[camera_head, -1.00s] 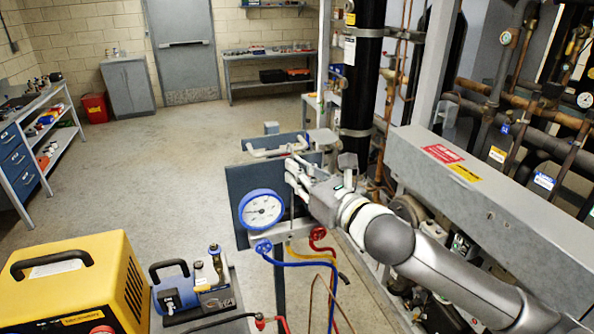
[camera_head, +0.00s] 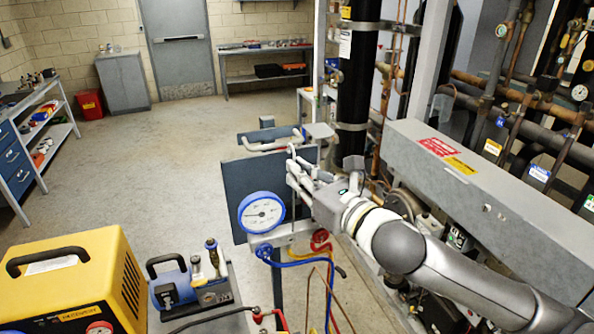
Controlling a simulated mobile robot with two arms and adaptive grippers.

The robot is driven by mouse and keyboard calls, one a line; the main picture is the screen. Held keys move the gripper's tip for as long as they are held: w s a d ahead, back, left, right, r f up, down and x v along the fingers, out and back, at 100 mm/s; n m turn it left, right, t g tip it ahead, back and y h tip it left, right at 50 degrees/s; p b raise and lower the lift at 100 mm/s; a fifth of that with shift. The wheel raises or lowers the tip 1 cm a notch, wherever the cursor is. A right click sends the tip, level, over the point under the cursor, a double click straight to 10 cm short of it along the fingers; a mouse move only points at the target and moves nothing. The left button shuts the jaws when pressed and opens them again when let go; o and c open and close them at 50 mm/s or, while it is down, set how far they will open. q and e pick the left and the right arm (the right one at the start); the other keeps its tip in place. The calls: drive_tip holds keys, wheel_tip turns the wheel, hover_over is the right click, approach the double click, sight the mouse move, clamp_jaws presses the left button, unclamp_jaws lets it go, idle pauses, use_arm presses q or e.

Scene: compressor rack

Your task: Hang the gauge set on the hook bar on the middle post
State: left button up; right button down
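The gauge set shows a round blue-rimmed gauge (camera_head: 262,213) with a white dial, a grey manifold body, a blue knob and a red knob, and blue, yellow and red hoses hanging down. A thin metal hanger rises from it. My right gripper (camera_head: 296,172) is shut on the gauge set at this hanger, above and right of the dial; the exact contact is partly hidden. The hook bar (camera_head: 268,146) is a pale bar with upturned ends, just behind and above the gripper, at the dark panel (camera_head: 236,184). Whether the hanger touches the bar is unclear. My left gripper is out of view.
A long grey box (camera_head: 475,195) and pipework stand on the right beside my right arm. A yellow machine (camera_head: 75,287) and a blue pump (camera_head: 172,285) stand at the front left. The floor (camera_head: 140,165) behind them is clear.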

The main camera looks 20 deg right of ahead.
drive_tip(key=shift+s+d+r+b, duration=0.1)
drive_tip(key=shift+s+b, duration=0.1)
drive_tip(key=shift+s, duration=1.15)
drive_tip(key=shift+s+r+b, duration=0.1)
drive_tip(key=shift+s+b, duration=0.05)
drive_tip(key=shift+s, duration=1.15)
